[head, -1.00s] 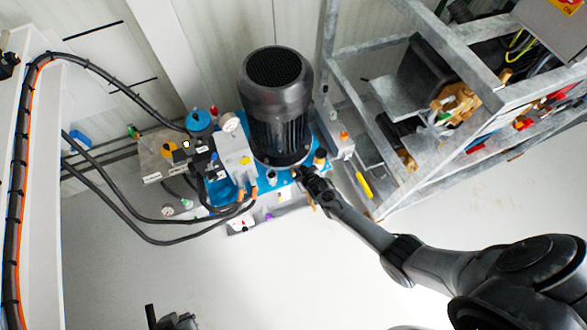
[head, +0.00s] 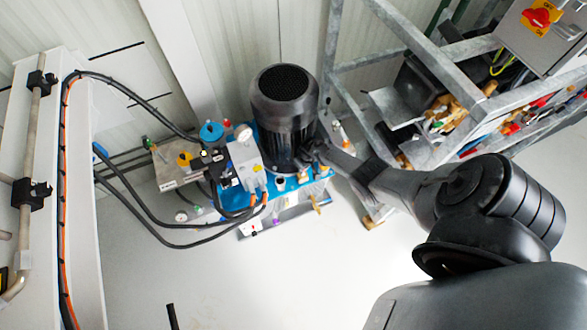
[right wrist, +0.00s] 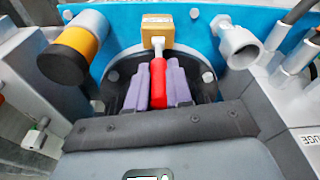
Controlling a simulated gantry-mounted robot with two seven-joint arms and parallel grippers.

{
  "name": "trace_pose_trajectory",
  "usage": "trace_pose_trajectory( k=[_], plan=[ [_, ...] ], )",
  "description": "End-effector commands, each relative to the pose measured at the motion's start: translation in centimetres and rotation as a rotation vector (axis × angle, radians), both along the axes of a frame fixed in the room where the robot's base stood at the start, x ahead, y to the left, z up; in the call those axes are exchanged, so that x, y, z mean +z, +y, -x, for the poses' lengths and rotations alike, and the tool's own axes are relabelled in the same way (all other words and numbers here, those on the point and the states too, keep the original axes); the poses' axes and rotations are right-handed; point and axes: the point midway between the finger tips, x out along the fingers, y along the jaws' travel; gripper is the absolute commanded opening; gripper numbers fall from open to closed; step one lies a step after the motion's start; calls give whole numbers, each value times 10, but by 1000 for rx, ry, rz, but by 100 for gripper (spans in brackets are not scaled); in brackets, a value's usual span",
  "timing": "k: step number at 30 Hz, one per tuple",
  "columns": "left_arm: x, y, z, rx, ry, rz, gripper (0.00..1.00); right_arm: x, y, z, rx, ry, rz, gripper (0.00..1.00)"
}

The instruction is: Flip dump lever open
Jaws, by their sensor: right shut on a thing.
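A lever with a red handle (right wrist: 158,85) shows in the right wrist view, running up to a brass-coloured block (right wrist: 158,30) on the blue pump unit. My right gripper (right wrist: 158,92) is shut on this red lever, with one purple-grey finger on each side of it. In the head view my right gripper (head: 312,155) is against the right side of the black motor (head: 284,110), above the blue pump base (head: 282,187). The lever is hidden there behind the gripper and the motor. A thin dark part, possibly my left gripper (head: 172,317), shows at the bottom edge.
A yellow-and-black cylinder (right wrist: 72,52) and a grey fitting (right wrist: 236,45) flank the lever closely. In the head view a galvanised frame (head: 440,95) stands to the right, and black hoses (head: 150,230) loop at the left. The floor (head: 260,280) in front is clear.

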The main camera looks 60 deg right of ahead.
Motion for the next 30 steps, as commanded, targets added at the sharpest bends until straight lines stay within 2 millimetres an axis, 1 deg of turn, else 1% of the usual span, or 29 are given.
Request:
trace_pose_trajectory(
  k=[3,14,15,19,20,30],
  plan=[
    [0,0,0,0,0,0,0,-2,-3,5,-10,14,-8,0],
    [0,0,0,0,-1,0,0,-2,-4,6,-11,17,-10,0],
    [0,0,0,0,-1,0,0,-2,-4,7,-11,17,-10,23],
    [0,0,0,0,-1,0,0,-2,-4,6,-10,16,-9,43],
    [0,0,0,0,-1,0,0,-2,-4,6,-10,14,-9,45],
    [3,0,0,0,-1,0,0,2,-4,5,-9,12,-8,45]
  ],
)
